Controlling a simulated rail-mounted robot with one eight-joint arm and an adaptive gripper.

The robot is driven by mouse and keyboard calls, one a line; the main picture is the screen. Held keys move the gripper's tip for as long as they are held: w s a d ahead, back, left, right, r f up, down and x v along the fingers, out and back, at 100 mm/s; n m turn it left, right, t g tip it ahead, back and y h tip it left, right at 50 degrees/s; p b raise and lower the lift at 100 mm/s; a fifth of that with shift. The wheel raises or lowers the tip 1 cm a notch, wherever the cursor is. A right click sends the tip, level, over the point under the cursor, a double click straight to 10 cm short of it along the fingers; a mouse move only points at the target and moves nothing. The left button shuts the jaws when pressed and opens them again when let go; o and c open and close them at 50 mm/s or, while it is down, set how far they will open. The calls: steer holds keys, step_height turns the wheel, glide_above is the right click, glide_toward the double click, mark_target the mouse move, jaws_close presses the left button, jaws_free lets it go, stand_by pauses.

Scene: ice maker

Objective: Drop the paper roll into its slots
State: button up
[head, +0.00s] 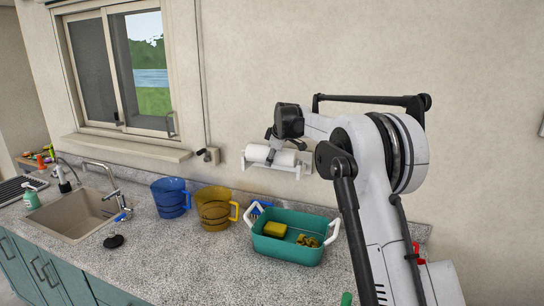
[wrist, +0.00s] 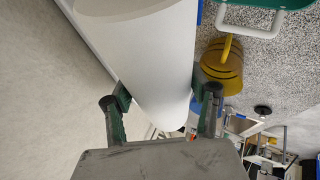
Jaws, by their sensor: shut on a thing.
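The white paper roll (head: 258,154) is level in front of the wall, at the white wall holder (head: 299,172). My gripper (head: 275,148) reaches it from above and is shut on it. In the wrist view the roll (wrist: 158,60) fills the space between the two green-tipped fingers of my gripper (wrist: 160,90), one on each side. The holder's arms show near both ends of the roll in the head view. I cannot tell whether the roll's ends sit in the slots or just above them; my gripper hides part of the roll.
Below on the speckled counter (head: 165,262) stand a teal basket (head: 285,250) with a yellow sponge, a yellow jug (head: 213,210) and a blue jug (head: 170,198). A sink (head: 75,215) is at the left. An outlet (head: 208,156) with a cord is left of the holder.

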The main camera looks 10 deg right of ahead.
steer(key=shift+f+b, duration=1.3)
steer(key=shift+f, duration=0.75)
stand_by(0.9)
steer(key=o, duration=1.4)
steer(key=shift+c, duration=0.2)
steer(key=v, duration=1.2)
steer(key=shift+s+r, duration=0.1)
steer(key=s+a+m+b, duration=0.1)
steer(key=s+m+b, duration=0.45)
steer(key=s, duration=2.25)
steer(key=s+f+m+b, duration=0.1)
steer(key=s+f+m, duration=0.2)
steer(key=s+f, duration=0.6)
steer(key=s+f+m+h+b, duration=0.1)
steer(key=s+f+m, duration=0.3)
steer(key=s+f, duration=0.6)
steer(key=s+b, duration=0.1)
steer(key=s, duration=0.7)
steer(key=shift+s+f, duration=0.15)
steer(key=shift+s, duration=0.05)
